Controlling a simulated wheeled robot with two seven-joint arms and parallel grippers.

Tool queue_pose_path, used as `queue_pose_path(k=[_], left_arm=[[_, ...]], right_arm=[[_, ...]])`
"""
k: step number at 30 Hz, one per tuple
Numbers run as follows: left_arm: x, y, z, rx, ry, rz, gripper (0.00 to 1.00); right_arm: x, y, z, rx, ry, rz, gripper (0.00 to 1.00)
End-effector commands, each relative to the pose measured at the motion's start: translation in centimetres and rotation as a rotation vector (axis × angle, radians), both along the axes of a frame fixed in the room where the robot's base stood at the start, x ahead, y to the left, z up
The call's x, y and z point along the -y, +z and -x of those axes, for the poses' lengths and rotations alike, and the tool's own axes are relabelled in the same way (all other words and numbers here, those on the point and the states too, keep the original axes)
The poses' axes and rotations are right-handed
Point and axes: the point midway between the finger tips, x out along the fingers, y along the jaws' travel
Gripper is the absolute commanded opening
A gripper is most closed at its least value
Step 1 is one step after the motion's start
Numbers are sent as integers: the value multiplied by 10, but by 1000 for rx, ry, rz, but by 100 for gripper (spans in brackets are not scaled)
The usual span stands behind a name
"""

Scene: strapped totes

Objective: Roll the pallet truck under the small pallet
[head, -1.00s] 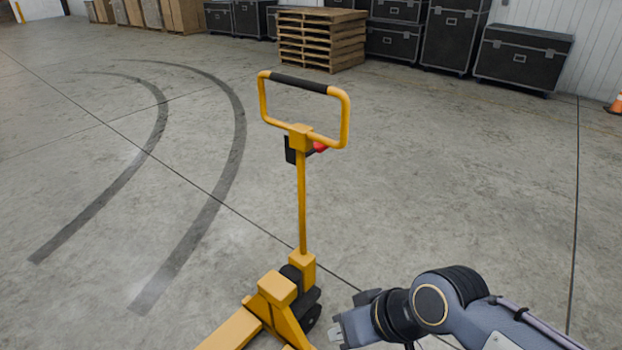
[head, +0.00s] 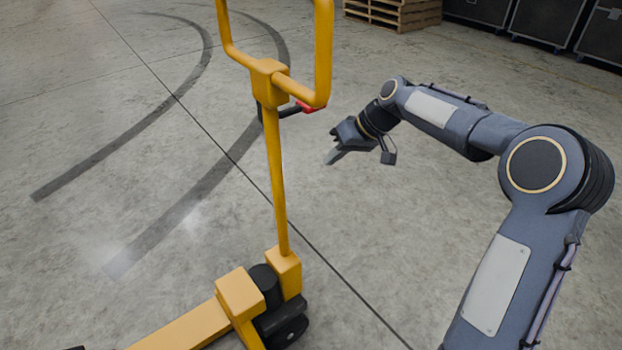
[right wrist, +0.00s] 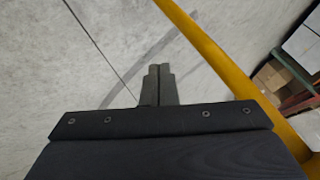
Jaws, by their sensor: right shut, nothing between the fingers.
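The yellow pallet truck (head: 276,170) stands on the concrete floor in the head view. Its upright handle loop runs out of the top of the picture, and a red lever (head: 305,106) sits below the loop. Its forks reach to the lower left and are cut off by the frame edge. My right gripper (head: 332,160) is shut and empty, to the right of the handle post and apart from it in the picture. In the right wrist view, the shut fingers (right wrist: 158,72) point at the floor, with a yellow bar (right wrist: 215,55) beside them. I see no small pallet for certain. My left gripper is out of view.
A stack of wooden pallets (head: 392,12) stands at the back, with black cases (head: 545,18) to its right. Dark curved tyre marks cross the floor on the left. The floor around the truck is clear. Boxes on a rack (right wrist: 285,80) show in the right wrist view.

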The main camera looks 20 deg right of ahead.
Motion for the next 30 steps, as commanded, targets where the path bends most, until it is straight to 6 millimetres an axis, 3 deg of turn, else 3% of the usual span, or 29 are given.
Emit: queue_pose_path(k=[14,21,30], left_arm=[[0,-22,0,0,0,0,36],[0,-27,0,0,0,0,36],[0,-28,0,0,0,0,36]], right_arm=[[-49,-77,-28,-4,2,0,0],[-81,-74,-24,0,2,2,0],[-88,-73,-23,-1,-1,2,0]])
